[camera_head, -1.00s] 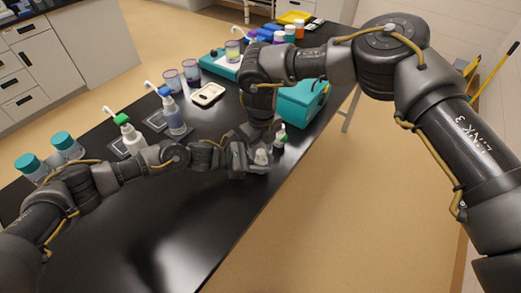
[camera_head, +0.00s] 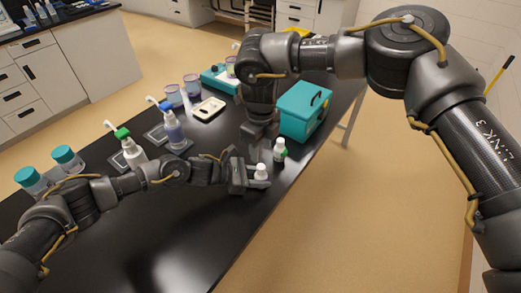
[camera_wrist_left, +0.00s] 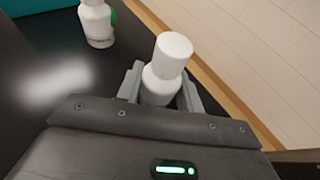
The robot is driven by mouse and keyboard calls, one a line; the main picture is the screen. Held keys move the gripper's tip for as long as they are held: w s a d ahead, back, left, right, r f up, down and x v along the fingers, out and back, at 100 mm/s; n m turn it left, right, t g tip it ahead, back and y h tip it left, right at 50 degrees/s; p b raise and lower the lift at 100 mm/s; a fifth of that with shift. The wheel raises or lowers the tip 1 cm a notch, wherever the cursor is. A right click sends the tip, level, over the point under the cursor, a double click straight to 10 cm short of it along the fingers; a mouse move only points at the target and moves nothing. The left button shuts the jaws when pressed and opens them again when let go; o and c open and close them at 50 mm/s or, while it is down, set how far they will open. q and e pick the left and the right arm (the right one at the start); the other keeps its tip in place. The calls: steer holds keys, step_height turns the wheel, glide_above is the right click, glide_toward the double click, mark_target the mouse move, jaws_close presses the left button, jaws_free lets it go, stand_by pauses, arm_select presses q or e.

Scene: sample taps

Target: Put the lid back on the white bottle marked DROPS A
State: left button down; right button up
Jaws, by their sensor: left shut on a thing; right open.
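A small white bottle (camera_head: 261,171) is between the fingers of my left gripper (camera_head: 262,181), which is shut on it. In the left wrist view the bottle (camera_wrist_left: 158,88) is topped by a wider white cap-like cylinder (camera_wrist_left: 173,52), resting on its shoulder. No lettering on it is readable. My right gripper (camera_head: 260,142) is open, pointing down just behind the held bottle; its fingertips are hard to make out. A second white bottle with a green side (camera_head: 280,150) stands on the table beyond; it also shows in the left wrist view (camera_wrist_left: 97,24).
A teal case (camera_head: 303,112) stands behind the second bottle. Pump bottles (camera_head: 133,151), teal-lidded jars (camera_head: 67,158) and a pale tray (camera_head: 209,108) line the table's left and far side. The black table (camera_head: 180,235) is clear in front; its right edge is close to the held bottle.

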mark_target(261, 166)
steer(key=shift+f, duration=4.05)
jaws_close()
steer(key=m, duration=0.3)
steer(key=shift+o, duration=0.3)
jaws_free()
steer(key=shift+r, duration=0.1)
